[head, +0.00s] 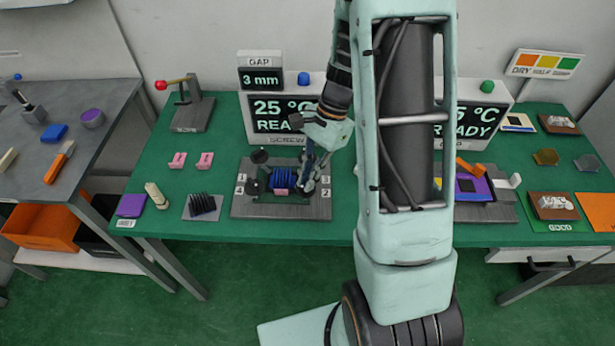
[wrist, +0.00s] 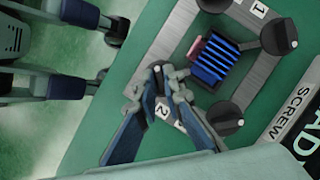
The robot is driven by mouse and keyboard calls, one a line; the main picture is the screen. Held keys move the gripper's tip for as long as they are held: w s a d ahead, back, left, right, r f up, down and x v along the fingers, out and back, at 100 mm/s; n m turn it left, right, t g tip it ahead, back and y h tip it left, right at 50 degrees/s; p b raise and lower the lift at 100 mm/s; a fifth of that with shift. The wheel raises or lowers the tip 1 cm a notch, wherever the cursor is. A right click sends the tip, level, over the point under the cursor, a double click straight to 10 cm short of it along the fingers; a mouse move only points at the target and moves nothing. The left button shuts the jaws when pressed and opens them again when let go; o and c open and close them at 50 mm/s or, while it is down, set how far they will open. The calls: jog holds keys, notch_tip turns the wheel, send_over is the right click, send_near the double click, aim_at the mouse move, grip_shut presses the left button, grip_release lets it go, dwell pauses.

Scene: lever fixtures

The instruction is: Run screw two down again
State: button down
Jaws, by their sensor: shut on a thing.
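The screw fixture (head: 240,207) is a grey plate on the green table, with dark round knobs at its corners and a stack of blue fins (head: 285,180) in the middle. My gripper (head: 309,180) is at the right side of the fixture. In the wrist view my gripper (wrist: 160,80) is closed at the corner near the label 2 (wrist: 162,110). It is shut on screw two, whose knob is mostly hidden by the fingers. Other knobs show clear of the fingers, one (wrist: 278,36) near the label 1 and another (wrist: 225,118) beside the fins.
Behind the fixture stands a display (head: 270,113) reading READY, with a small GAP sign (head: 260,79) showing 3 mm above it. A black finned block (head: 203,206) and pink tags lie to the left. My arm hides part of the second station at right.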

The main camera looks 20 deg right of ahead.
dwell(0.4)
jog(key=c, duration=2)
grip_release()
jog(key=shift+c, duration=0.2)
jog(key=v, duration=1.2)
jog(key=shift+d, duration=0.15)
